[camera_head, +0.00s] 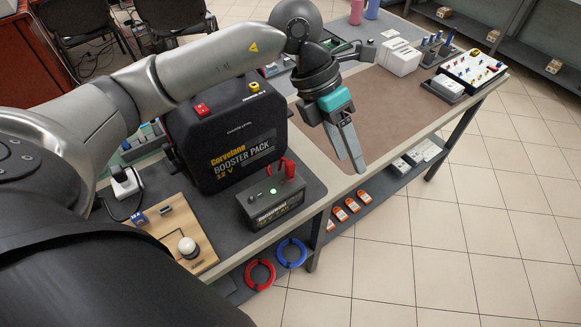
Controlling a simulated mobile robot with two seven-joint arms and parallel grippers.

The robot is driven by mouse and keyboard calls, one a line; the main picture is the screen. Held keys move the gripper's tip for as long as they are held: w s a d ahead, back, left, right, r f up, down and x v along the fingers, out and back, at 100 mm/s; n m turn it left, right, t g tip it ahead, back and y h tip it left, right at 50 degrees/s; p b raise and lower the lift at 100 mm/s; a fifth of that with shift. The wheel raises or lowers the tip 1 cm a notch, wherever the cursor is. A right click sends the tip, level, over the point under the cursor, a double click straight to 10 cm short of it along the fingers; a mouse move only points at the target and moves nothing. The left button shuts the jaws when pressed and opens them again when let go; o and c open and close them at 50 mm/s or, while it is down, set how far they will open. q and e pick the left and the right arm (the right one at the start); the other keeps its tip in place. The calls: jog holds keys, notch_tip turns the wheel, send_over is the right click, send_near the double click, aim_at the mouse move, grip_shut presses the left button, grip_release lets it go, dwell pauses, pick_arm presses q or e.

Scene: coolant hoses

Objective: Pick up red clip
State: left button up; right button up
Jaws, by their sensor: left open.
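The red clip (288,167) stands at the back right of a small dark grey box (272,204) with a lit green light on top. Whether it grips the box or just rests there is too small to tell. My left gripper (354,160) hangs to the right of the clip, fingers pointing down, near the table's front edge. It is open, with nothing seen between its fingers, and apart from the clip. My right gripper is not in view.
A large black booster pack (228,135) stands right behind the small box. A wooden board with a white knob (187,246) lies to the left. Brown mat (395,100) is mostly clear. Red (260,274) and blue (291,253) hose coils lie below the tabletop.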

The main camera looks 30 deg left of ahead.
aim_at(290, 162)
pick_arm(q)
jog(key=w+a+n+y, duration=0.1)
jog(key=a+y, duration=0.5)
jog(key=a, duration=0.6)
jog(key=f, duration=0.9)
jog(key=shift+a, duration=0.35)
jog(key=shift+w+d+f+b, duration=0.15)
jog(key=shift+f, duration=1.25)
jog(key=shift+w+d+f+b, duration=0.15)
jog(key=shift+f, duration=1.2)
jog(key=shift+c, duration=0.2)
jog(key=shift+n, duration=0.3)
grip_shut()
